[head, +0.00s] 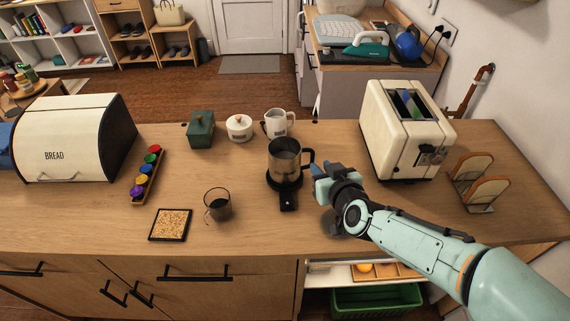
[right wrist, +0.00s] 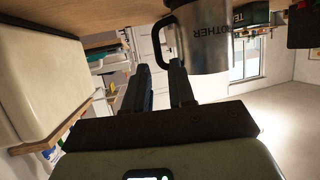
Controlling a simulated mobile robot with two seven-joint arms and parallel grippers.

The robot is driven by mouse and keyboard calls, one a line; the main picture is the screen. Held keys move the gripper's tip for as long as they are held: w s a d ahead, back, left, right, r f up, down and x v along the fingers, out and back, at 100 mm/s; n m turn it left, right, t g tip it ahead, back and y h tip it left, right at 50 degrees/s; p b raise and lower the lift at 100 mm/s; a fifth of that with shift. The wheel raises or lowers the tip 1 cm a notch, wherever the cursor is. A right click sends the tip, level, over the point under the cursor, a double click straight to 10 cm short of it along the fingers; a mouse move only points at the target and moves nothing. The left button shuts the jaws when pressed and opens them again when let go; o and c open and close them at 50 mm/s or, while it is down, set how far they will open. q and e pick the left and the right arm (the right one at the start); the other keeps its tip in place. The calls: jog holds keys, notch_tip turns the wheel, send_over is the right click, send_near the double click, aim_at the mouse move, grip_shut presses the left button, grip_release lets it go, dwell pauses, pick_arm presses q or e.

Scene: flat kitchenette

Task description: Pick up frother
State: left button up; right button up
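The frother (head: 285,158) is a metal jug with a black handle on its right side. It stands upright on a round black base (head: 288,200) on the counter. My right gripper (head: 322,183) is just right of the jug, near its handle. In the right wrist view the two fingers (right wrist: 160,75) are apart, with the black handle (right wrist: 158,42) close to the gap between their tips. The lettered metal jug (right wrist: 203,40) fills the area beside it. I cannot tell whether a finger touches the handle. My left gripper is not in view.
A cream toaster (head: 398,135) stands right of the frother, with a toast rack (head: 474,192) beyond it. A white mug (head: 277,123) is behind the frother. A glass cup (head: 217,204) and a cork coaster (head: 169,225) lie to the left. The front middle counter is clear.

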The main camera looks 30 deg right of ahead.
aim_at(313, 159)
jog(key=x, duration=0.5)
jog(key=shift+f, duration=0.1)
jog(key=x, duration=0.5)
jog(key=shift+d+f+b, duration=0.2)
jog(key=shift+b, duration=0.15)
grip_shut()
dwell(0.8)
